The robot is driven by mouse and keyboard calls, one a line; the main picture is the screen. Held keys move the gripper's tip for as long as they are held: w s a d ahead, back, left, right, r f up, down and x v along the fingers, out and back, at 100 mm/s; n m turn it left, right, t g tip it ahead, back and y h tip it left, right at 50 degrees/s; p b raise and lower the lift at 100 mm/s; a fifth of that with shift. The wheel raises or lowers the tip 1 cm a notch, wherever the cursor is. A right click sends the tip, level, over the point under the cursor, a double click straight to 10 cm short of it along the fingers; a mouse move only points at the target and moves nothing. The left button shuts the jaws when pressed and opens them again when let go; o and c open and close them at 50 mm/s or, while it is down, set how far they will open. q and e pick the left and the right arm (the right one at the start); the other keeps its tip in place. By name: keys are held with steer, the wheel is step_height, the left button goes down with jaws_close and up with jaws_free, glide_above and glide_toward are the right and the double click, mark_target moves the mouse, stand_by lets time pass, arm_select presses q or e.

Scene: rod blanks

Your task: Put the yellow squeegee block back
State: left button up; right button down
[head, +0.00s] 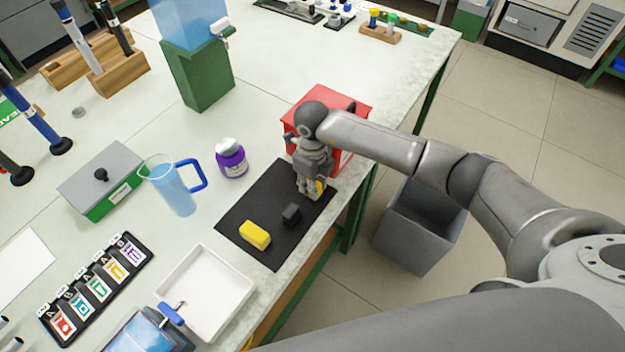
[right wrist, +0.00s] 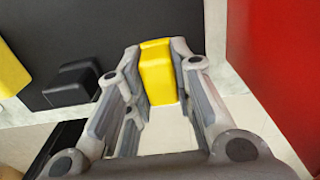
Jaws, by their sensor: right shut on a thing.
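My right gripper (head: 309,193) points down over the far right part of a black mat (head: 262,192). It is shut on a yellow block (head: 321,187), which is mostly hidden behind the fingers in the head view. In the right wrist view the held yellow block (right wrist: 157,72) sits between the fingertips, by the mat's edge. I cannot tell whether it touches the mat. A second yellow block (head: 255,235) lies on the near part of the mat. A small black block (head: 291,214) lies between the two. My left gripper is not in view.
A red box (head: 358,102) stands just behind the right gripper. A purple jar (head: 231,158) and a blue-handled pitcher (head: 170,186) stand left of the mat. A white tray (head: 205,292) lies in front. A grey bin (head: 420,227) stands on the floor beyond the table edge.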

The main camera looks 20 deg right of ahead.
steer(key=shift+f, duration=0.2)
steer(key=shift+f, duration=0.1)
steer(key=shift+f+b, duration=0.15)
steer(key=shift+b, duration=0.15)
steer(key=c, duration=1.3)
jaws_free()
steer(key=shift+o, duration=0.2)
steer(key=shift+r+p, duration=0.35)
steer(key=shift+r, duration=0.05)
step_height(320, 180, up, 10)
steer(key=b, duration=0.3)
steer(key=shift+w+r, duration=0.1)
steer(key=shift+r, duration=0.8)
